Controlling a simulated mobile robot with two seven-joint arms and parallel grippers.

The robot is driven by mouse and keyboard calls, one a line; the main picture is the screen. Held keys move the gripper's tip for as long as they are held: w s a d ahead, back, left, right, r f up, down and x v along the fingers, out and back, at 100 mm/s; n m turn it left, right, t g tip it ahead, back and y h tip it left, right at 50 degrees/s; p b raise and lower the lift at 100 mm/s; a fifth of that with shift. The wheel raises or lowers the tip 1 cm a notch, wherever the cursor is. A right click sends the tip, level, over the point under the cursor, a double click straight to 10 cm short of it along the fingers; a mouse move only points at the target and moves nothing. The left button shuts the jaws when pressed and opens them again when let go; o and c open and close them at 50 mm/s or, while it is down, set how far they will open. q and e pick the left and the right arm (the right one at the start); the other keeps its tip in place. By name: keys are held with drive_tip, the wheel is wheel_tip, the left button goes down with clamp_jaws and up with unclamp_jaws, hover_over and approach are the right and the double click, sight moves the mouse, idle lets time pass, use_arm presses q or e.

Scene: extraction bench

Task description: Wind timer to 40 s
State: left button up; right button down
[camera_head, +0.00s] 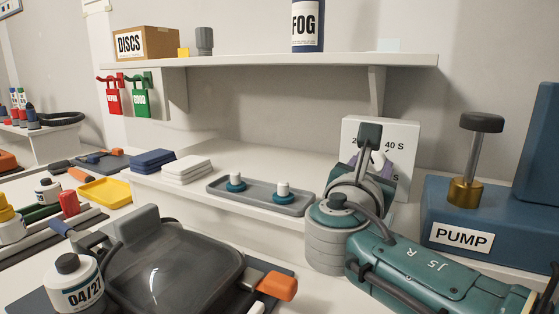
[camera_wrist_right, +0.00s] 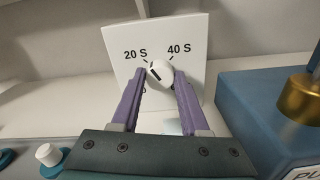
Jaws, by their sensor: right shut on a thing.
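The timer (camera_head: 402,150) is a white upright box at the back of the bench, with "20 S" and "40 S" printed on its face; its front fills the middle of the right wrist view (camera_wrist_right: 190,48). Its round white knob (camera_wrist_right: 160,72) carries a dark slanted mark on its left part, not clearly lined up with the 40 S tick. My right gripper (camera_head: 368,163) has its purple fingers (camera_wrist_right: 158,82) on either side of the knob, shut on it. In the head view my wrist hides much of the timer's face. My left gripper is not in view.
A grey tray (camera_head: 248,198) with two white-topped teal pieces lies left of my right arm. The blue pump (camera_head: 480,215) stands close on the right. A shelf (camera_head: 290,62) overhangs the back. A dark-lidded device (camera_head: 170,270) is at the front left.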

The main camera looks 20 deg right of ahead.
drive_tip(key=shift+c, duration=2.1)
unclamp_jaws()
drive_tip(key=v, duration=0.7)
drive_tip(key=shift+w+p, duration=0.1)
drive_tip(key=shift+p, duration=0.2)
drive_tip(key=shift+s+a, duration=0.25)
drive_tip(key=shift+r, duration=0.1)
